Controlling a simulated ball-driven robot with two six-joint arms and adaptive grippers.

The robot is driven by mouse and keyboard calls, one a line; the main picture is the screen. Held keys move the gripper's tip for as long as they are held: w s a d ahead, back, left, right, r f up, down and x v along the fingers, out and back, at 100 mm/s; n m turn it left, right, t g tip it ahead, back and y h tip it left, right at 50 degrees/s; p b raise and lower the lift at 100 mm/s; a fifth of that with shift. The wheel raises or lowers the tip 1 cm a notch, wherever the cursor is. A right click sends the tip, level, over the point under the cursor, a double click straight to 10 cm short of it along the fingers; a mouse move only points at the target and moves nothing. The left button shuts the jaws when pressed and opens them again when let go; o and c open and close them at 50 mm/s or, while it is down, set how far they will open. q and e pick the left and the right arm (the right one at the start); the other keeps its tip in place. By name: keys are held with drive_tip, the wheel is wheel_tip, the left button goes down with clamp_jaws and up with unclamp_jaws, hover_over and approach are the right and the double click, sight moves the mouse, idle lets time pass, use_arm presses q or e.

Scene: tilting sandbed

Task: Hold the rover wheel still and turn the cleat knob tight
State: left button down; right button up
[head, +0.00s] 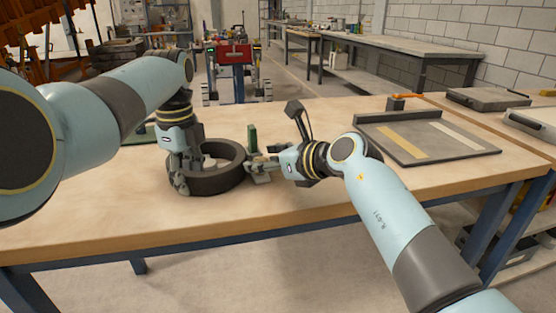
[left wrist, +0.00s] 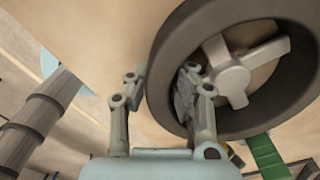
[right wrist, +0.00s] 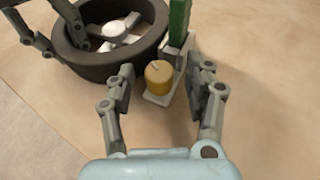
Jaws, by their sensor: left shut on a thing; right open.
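The dark rover wheel (head: 222,181) lies flat on the bench, with pale spokes inside its rim. My left gripper (head: 181,186) is shut on the wheel's rim. In the left wrist view the fingers (left wrist: 160,84) straddle the rim (left wrist: 168,62), one inside and one outside. The yellow cleat knob (right wrist: 158,78) stands beside the wheel on a pale base (right wrist: 160,98), in front of a green upright (right wrist: 178,20). My right gripper (right wrist: 161,74) is open, with a finger on each side of the knob and gaps visible. The knob is hard to make out in the head view.
A black angled object (head: 298,110) stands behind my right gripper. A grey tray with yellow and white strips (head: 470,145) lies to the right, with other flat grey panels (head: 490,98) beyond. The bench front (head: 120,220) is clear.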

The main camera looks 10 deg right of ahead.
drive_tip(key=v, duration=1.1)
drive_tip(key=shift+s+d, duration=0.1)
drive_tip(key=shift+s, duration=0.1)
use_arm(q)
drive_tip(key=c, duration=1.1)
unclamp_jaws()
drive_tip(key=shift+c, duration=0.2)
